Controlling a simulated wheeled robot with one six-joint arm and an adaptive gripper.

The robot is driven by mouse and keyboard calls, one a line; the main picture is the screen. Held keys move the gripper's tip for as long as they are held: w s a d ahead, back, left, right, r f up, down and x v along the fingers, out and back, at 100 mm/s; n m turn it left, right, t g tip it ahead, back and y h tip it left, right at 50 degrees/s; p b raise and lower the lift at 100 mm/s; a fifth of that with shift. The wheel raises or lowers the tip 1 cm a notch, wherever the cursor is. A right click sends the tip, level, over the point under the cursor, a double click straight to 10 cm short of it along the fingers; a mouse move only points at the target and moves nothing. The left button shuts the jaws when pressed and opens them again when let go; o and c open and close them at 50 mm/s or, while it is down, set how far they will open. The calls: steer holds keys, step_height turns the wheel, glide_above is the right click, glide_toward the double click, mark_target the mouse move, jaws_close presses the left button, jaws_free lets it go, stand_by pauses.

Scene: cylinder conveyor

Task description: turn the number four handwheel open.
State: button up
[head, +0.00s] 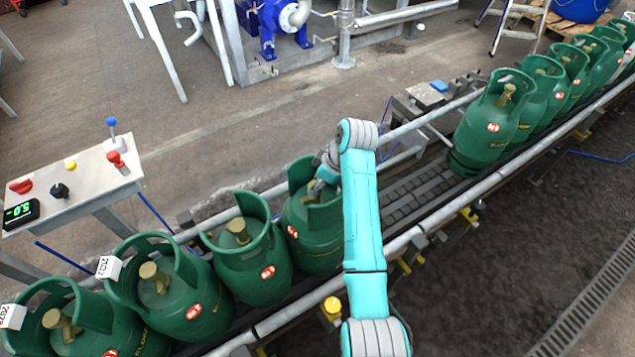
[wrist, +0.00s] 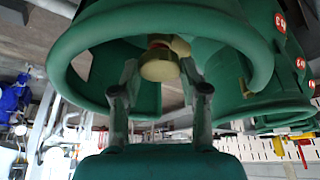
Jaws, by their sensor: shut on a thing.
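The fourth green cylinder from the left (head: 315,240) stands upright on the conveyor with a collar around its top. My gripper (head: 318,184) reaches into that collar, and my arm hides part of the cylinder's right side. In the wrist view my gripper (wrist: 159,80) has one finger on each side of the brass handwheel (wrist: 158,66) and is shut on it. The green collar (wrist: 85,35) arches over the handwheel and both fingers. In the head view the handwheel is mostly hidden by the gripper.
A third cylinder (head: 250,270) stands close on the left, with two tagged ones (head: 185,305) (head: 110,335) beyond. Bare rollers (head: 415,185) lie to the right before another row of cylinders (head: 485,135). A control panel (head: 75,180) stands at the left.

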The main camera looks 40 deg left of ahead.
steer(key=shift+n, duration=0.3)
steer(key=o, duration=1.1)
steer(key=shift+o, duration=0.2)
steer(key=v, duration=1.2)
steer(key=shift+f, duration=0.1)
